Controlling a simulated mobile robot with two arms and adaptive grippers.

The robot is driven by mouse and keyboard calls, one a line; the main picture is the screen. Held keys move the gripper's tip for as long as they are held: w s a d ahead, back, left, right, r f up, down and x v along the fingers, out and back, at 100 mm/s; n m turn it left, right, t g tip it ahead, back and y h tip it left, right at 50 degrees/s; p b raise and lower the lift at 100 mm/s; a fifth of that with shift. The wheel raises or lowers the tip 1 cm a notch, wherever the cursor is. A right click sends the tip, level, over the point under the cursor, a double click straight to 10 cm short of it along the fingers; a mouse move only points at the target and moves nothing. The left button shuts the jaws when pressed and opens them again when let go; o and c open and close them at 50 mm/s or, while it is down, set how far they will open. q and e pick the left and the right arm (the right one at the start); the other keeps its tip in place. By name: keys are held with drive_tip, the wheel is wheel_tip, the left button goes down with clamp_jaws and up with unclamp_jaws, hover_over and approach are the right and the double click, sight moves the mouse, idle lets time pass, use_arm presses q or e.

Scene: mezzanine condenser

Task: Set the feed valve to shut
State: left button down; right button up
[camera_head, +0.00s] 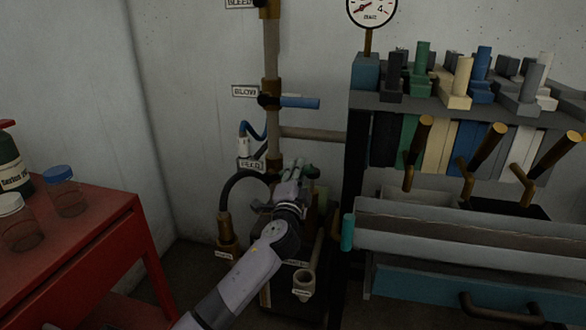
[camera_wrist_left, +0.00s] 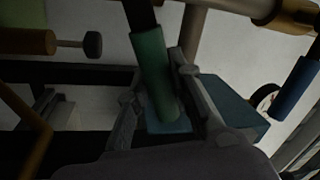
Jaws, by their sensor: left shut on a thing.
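The FEED label (camera_head: 250,164) is on the pipework at the centre of the head view. My left gripper (camera_head: 294,168) is just right of it and hides most of the feed valve. A green handle (camera_head: 313,172) shows at the gripper's right side. In the left wrist view the green handle (camera_wrist_left: 152,70) stands tilted between the two fingers of my left gripper (camera_wrist_left: 163,100), which is shut on it. The valve's body and its exact setting are hidden. My right gripper is in neither view.
Above are the BLOW valve's blue lever (camera_head: 300,103) and a pressure gauge (camera_head: 371,10). A rack (camera_head: 440,104) of coloured blocks and brown-handled levers stands close on the right. A red table (camera_head: 95,230) with jars and a bottle is at the left. A black hose (camera_head: 228,188) curves beside the pipe.

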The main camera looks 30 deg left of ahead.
use_arm(q)
drive_tip(key=shift+w+d+f+m+t+h+b, duration=0.15)
drive_tip(key=shift+f+m+h+b, duration=0.1)
drive_tip(key=shift+f+m, duration=0.55)
drive_tip(key=shift+s+d+f+m+t+h+b, duration=0.1)
drive_tip(key=shift+f+m+h+b, duration=0.3)
drive_tip(key=shift+m, duration=0.6)
drive_tip(key=shift+w+d+f+m+t+h, duration=0.1)
drive_tip(key=shift+d+f+m+h, duration=0.05)
drive_tip(key=shift+f+m, duration=0.7)
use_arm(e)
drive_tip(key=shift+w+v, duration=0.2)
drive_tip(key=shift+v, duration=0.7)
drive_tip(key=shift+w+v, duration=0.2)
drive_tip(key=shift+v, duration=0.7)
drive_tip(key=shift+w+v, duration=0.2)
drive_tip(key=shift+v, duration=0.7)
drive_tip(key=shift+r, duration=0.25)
use_arm(q)
drive_tip(key=c, duration=1.4)
unclamp_jaws()
drive_tip(key=shift+c, duration=0.2)
drive_tip(key=shift+r, duration=0.1)
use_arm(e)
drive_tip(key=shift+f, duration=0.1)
use_arm(q)
drive_tip(key=v, duration=1.2)
